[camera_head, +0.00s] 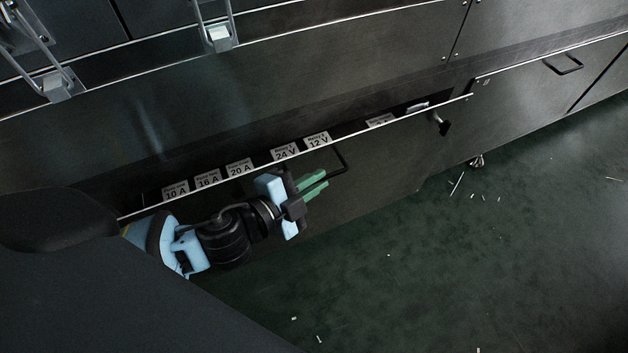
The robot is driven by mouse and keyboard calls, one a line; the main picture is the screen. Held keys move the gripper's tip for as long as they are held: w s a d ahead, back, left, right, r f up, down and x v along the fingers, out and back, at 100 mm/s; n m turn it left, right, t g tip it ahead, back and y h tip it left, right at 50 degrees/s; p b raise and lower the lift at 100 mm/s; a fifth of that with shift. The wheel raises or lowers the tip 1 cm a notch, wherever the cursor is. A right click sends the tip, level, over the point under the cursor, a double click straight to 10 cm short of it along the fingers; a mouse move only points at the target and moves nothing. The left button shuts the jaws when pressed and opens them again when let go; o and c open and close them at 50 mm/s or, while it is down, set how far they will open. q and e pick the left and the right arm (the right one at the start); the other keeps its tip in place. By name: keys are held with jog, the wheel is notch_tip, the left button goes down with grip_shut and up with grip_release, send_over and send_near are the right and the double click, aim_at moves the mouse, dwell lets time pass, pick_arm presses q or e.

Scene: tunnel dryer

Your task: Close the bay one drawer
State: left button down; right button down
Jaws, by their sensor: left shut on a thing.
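The drawer (390,160) is a long dark panel with a pale top edge, and it stands partly open from the cabinet. White label cards (239,168) reading 10 A, 16 A, 20 A, 24 V and 12 V show in the gap behind its front. A black bar handle (342,160) sits on the drawer front. My left gripper (314,185), with green fingers, is at this handle and shut on it; the gripper hides part of the bar. My right gripper is not in view.
A neighbouring dark panel with a black handle (563,66) is at the upper right. Metal brackets (221,36) are on the cabinet above. The green floor (430,270) is open, with small white scraps.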

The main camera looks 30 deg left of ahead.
aim_at(301, 168)
pick_arm(q)
jog(key=w+a, duration=0.2)
jog(key=a, duration=0.1)
jog(key=shift+w+a+p, duration=0.3)
jog(key=shift+w, duration=0.1)
jog(key=c, duration=1.6)
grip_release()
jog(key=shift+o, duration=0.3)
jog(key=shift+s+d, duration=0.1)
jog(key=shift+s, duration=0.2)
jog(key=p+v, duration=0.2)
jog(key=v, duration=0.5)
jog(key=shift+s+r, duration=0.15)
